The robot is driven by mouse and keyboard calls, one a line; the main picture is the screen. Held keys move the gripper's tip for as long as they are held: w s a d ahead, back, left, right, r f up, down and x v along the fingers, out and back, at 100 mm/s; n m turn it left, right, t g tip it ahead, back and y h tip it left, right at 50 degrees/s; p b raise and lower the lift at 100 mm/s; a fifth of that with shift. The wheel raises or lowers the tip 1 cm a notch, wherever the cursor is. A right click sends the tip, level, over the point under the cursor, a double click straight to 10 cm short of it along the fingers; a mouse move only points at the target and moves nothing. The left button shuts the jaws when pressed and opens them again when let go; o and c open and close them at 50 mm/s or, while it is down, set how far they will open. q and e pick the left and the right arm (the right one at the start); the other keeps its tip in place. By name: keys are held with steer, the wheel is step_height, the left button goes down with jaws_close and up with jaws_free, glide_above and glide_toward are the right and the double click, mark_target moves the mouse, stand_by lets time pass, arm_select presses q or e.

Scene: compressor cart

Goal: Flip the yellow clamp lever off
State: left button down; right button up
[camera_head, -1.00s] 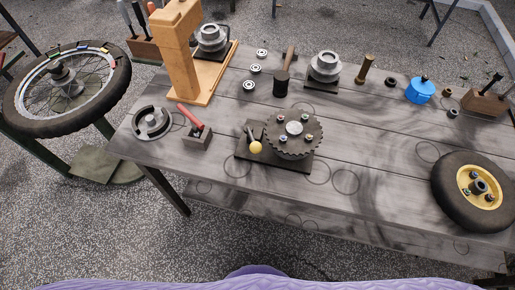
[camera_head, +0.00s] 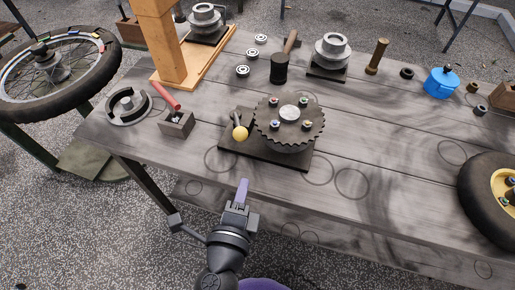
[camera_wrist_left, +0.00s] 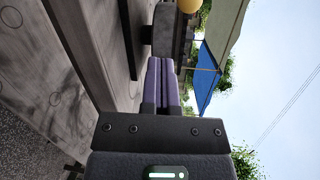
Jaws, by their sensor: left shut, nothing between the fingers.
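The yellow clamp lever shows as a yellow ball knob (camera_head: 240,133) on a short dark arm, on the left part of a dark base plate (camera_head: 262,151). A toothed dark sprocket (camera_head: 288,120) with several bolts sits on the same plate, right of the lever. My left gripper (camera_head: 242,192) is shut and empty, in front of the table edge, apart from the knob and nearer to me. In the left wrist view its purple fingers (camera_wrist_left: 160,82) are together, and the yellow knob (camera_wrist_left: 189,5) shows at the top edge, partly cut off. My right gripper is not in view.
A block with a red-handled lever (camera_head: 176,122) and a round grey part (camera_head: 128,107) stand left of the plate. A wooden stand (camera_head: 165,45), a mallet (camera_head: 280,68) and a blue pot (camera_head: 441,83) are behind. A tyred wheel (camera_head: 480,195) lies at right. The front middle tabletop is bare.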

arm_select(q)
step_height(320, 180, up, 2)
steer(key=shift+w+d+r+t, duration=0.1)
steer(key=shift+t, duration=0.4)
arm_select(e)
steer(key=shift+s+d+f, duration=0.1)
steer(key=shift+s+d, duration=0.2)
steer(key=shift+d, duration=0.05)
